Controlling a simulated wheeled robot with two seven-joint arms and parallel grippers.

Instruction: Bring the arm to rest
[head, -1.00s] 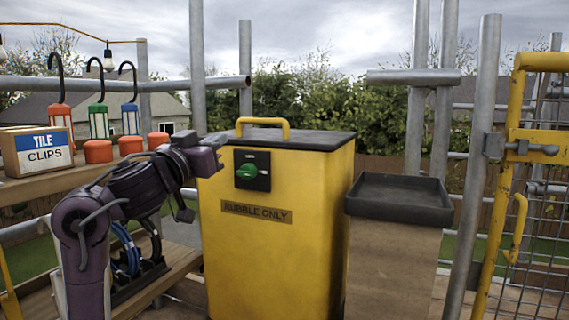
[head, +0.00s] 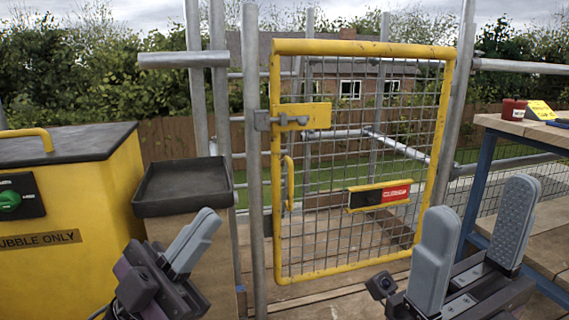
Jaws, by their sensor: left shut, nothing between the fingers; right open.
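My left gripper (head: 195,238) is in the lower left of the head view, its grey fingers together and empty. It appears in front of the stand under the black tray (head: 183,188). Its fingers point up and to the right. My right gripper (head: 478,225) is at the lower right, with its two grey fingers wide apart and nothing between them. It appears in front of the deck and part of the workbench. Most of both arms is below the frame.
A yellow rubble bin (head: 100,205) with a green knob stands at the left. A yellow mesh gate (head: 357,48) with a red "closed" sign (head: 395,194) stands shut in the middle.

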